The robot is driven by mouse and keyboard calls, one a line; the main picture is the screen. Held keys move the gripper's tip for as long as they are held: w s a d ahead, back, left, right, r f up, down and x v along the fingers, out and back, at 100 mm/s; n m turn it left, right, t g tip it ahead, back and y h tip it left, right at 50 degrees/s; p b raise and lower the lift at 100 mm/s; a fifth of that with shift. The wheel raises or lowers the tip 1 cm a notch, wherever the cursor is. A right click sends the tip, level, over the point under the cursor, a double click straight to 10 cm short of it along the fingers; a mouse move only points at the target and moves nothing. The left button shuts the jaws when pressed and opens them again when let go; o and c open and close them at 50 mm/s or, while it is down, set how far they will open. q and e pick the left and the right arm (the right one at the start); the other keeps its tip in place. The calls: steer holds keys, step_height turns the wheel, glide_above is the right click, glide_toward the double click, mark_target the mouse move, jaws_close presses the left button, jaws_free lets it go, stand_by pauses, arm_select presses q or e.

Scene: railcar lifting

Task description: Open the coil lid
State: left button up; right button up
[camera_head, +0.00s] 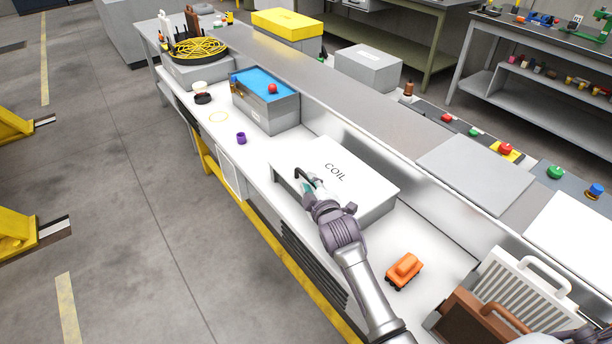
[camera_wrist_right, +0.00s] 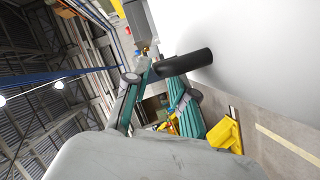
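The white coil lid (camera_head: 350,165), marked COIL, lies flat on top of its box (camera_head: 377,212) on the workbench. A dark curved handle (camera_head: 303,173) sits at the lid's near left side; in the right wrist view it is a black bar (camera_wrist_right: 186,62). My right gripper (camera_head: 311,186) is at this handle. In the right wrist view its two teal fingers (camera_wrist_right: 158,90) are spread apart, with the bar close to their tips; whether they touch it I cannot tell. My left gripper is not in view.
An orange toy railcar (camera_head: 404,270) stands right of the box. A brown and white handled rack (camera_head: 492,300) is at the lower right. A blue-topped grey box (camera_head: 268,103) and a purple cup (camera_head: 241,138) are to the left.

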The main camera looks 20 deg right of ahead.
mark_target(308, 181)
steer(key=x, duration=0.3)
steer(key=shift+w, duration=0.1)
steer(key=shift+w+f, duration=0.1)
steer(key=shift+w, duration=0.3)
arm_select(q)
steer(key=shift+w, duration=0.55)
arm_select(e)
jaws_close()
